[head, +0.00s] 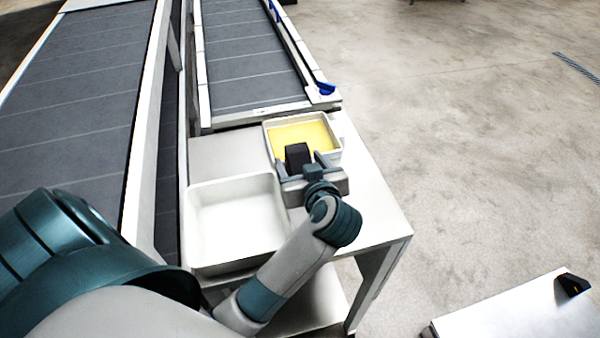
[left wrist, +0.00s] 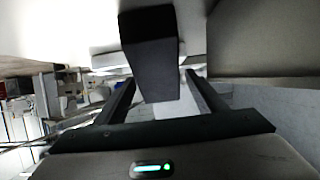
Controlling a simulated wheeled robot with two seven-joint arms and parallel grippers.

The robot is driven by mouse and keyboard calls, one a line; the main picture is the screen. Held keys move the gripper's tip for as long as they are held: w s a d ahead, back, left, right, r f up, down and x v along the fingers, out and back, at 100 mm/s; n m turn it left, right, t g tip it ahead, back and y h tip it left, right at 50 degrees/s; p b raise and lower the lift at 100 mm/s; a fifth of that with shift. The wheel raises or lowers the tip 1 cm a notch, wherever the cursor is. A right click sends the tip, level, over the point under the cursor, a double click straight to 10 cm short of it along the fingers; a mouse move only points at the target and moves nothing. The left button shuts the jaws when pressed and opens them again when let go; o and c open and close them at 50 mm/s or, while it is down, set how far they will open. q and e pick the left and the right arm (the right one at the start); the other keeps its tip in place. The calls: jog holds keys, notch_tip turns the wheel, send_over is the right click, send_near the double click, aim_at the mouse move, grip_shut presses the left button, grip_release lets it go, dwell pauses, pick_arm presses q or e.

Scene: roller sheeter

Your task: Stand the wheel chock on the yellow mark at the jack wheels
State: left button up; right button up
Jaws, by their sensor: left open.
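A dark block (head: 297,154) stands at the near side of a tray with a yellow floor (head: 331,146). I cannot tell if it is the wheel chock. My left gripper (head: 304,164) is open with its fingers around the near end of the block. In the left wrist view the dark block (left wrist: 150,50) lies between the open fingers (left wrist: 158,95), with gaps at both sides. A small black wedge-like thing (head: 572,284) with a yellow spot sits on a pale surface at the lower right. No jack wheels and no separate yellow floor mark can be made out. My right gripper is out of view.
An empty white tray (head: 237,218) stands left of my gripper on a white table (head: 375,215). Two grey belts (head: 245,55) run away behind and to the left. The pale platform (head: 520,312) is at lower right.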

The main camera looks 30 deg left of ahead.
pick_arm(q)
jog(key=shift+c, duration=0.3)
grip_shut()
